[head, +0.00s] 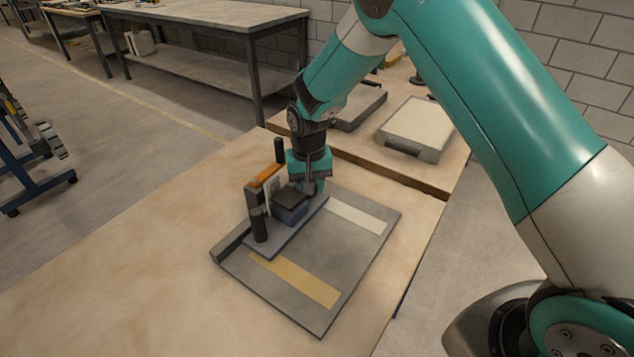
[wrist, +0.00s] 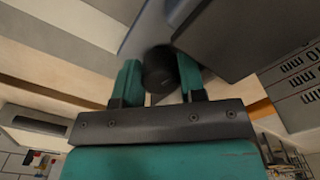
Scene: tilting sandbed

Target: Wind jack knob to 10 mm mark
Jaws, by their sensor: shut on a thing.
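The jack knob (wrist: 158,70) is a dark, round knob. In the wrist view it sits between the two teal fingers of my gripper (wrist: 159,78), which is shut on it. In the head view my gripper (head: 309,186) points down at the right side of the jack block (head: 291,204), and the knob cannot be made out there. A grey scale plate (wrist: 296,86) with "10 mm" and other "mm" lettering shows at the right edge of the wrist view, partly cut off. I cannot tell which mark the jack stands at.
The block stands on a grey base plate (head: 345,255) with a tan strip (head: 295,280) and a pale strip (head: 357,215). Dark posts with an orange bar (head: 267,176) rise close left of my gripper. A pale-topped box (head: 418,124) lies behind. The wooden table (head: 150,255) is clear at left.

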